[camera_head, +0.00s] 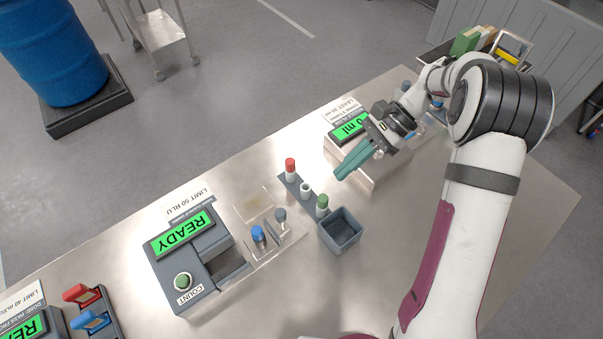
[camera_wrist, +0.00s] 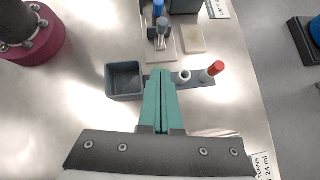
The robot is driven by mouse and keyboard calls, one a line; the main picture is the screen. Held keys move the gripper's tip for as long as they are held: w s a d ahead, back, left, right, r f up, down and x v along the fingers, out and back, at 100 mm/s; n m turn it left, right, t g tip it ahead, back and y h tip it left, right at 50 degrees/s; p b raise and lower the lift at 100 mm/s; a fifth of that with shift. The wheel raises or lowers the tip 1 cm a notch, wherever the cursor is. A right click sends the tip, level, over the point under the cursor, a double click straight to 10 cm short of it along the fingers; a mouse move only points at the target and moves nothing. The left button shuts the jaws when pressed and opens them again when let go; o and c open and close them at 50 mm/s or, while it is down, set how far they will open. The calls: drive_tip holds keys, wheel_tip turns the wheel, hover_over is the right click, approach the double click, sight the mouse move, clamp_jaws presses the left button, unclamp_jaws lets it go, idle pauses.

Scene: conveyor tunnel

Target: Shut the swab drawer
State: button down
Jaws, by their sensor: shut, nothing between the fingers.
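The swab reader (camera_head: 187,250), a dark grey box with a green READY screen and a green COUNT button, stands on the steel table left of centre. A dark open-topped part (camera_head: 227,266), which looks like the swab drawer, shows on its right side; I cannot tell how far out it is. In the wrist view only a dark part of the reader (camera_wrist: 184,6) shows at the top edge. My gripper (camera_head: 340,174) has long green fingers, shut and empty, above the table well to the right of the reader. The fingers (camera_wrist: 160,73) also show shut in the wrist view.
A rack (camera_head: 297,183) with red, white and green tubes and a grey open bin (camera_head: 341,231) stand between my gripper and the reader. A blue-capped swab (camera_head: 258,237) and a grey-capped one (camera_head: 281,216) stand beside the reader. An "ml" display unit (camera_head: 350,127) is behind my gripper.

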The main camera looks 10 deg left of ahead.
sight(261, 233)
drive_tip(key=x, duration=0.4)
drive_tip(key=a+r+x, duration=0.1)
drive_tip(key=x, duration=0.3)
drive_tip(key=s+r+x, duration=0.1)
drive_tip(key=x, duration=0.3)
drive_tip(key=shift+s+a, duration=0.15)
drive_tip(key=shift+a, duration=0.25)
drive_tip(key=s+a, duration=0.6)
drive_tip(key=shift+s+a, duration=0.35)
